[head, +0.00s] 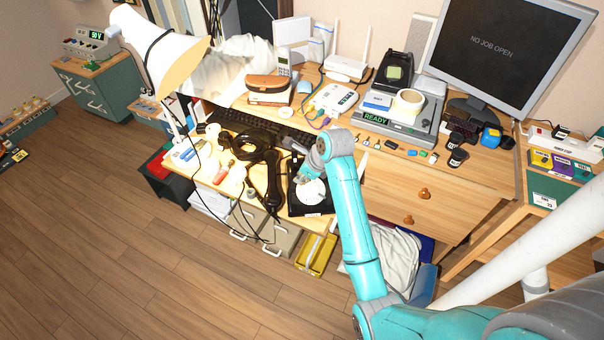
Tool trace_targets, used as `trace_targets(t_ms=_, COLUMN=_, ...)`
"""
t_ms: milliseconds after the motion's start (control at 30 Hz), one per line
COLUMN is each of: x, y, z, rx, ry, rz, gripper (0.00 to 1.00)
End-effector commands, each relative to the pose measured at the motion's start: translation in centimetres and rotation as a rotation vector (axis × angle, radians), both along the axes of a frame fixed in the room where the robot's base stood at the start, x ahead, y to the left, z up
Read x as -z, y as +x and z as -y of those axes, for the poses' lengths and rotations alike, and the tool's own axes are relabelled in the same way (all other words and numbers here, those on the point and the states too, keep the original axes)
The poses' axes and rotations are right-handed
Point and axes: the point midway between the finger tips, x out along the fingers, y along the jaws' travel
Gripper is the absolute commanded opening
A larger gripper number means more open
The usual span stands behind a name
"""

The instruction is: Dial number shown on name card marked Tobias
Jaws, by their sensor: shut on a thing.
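A black phone (324,209) with a round white dial (312,193) sits at the front edge of the desk, in the middle of the head view. A black handset (272,190) lies to its left, off the phone. My gripper (303,179) is low at the dial's upper left edge. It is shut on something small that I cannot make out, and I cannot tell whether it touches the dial. My arm hides part of the phone's right side. No name card reading Tobias can be made out at this size.
A white lamp (166,50) stands left on the desk (450,185). Dark cables and a keyboard (262,126) lie around the phone. A device labelled READY (400,127) and a monitor (505,45) stand to the right. The floor at left is clear.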

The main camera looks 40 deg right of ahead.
Motion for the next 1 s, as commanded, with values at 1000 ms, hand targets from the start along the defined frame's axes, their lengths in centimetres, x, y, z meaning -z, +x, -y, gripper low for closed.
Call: trace_targets(t_ms=1000, x=0.89, y=0.32, z=0.26, rx=0.000, ry=0.000, rz=0.000, gripper=0.00)
